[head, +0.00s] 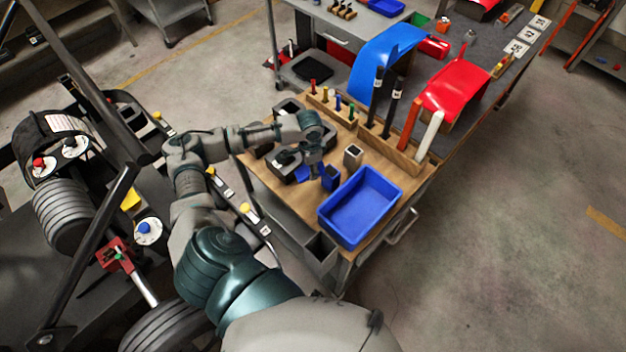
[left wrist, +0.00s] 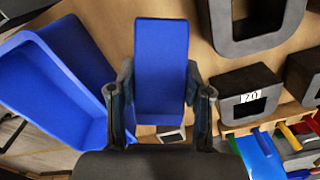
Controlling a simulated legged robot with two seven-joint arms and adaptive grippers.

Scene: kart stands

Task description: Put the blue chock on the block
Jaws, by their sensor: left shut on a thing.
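The blue chock (left wrist: 160,65) is between the two fingers of my left gripper (left wrist: 160,98) in the left wrist view, and the gripper is shut on it. In the head view my left gripper (head: 319,174) is over the wooden cart top, with blue of the chock (head: 331,179) showing beside the fingers and partly hidden. A small grey block (head: 353,156) with a dark top stands just behind; part of it also shows below the chock in the left wrist view (left wrist: 171,133). Dark U-shaped blocks (left wrist: 247,97), one labelled 20, sit to the chock's right. My right gripper is not in view.
A blue bin (head: 378,181) stands close right of my left gripper. Behind are a wooden rack (head: 345,117) of small coloured tools and taller upright bars. A weight-stacked kart stand is on the left. Open floor lies to the right.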

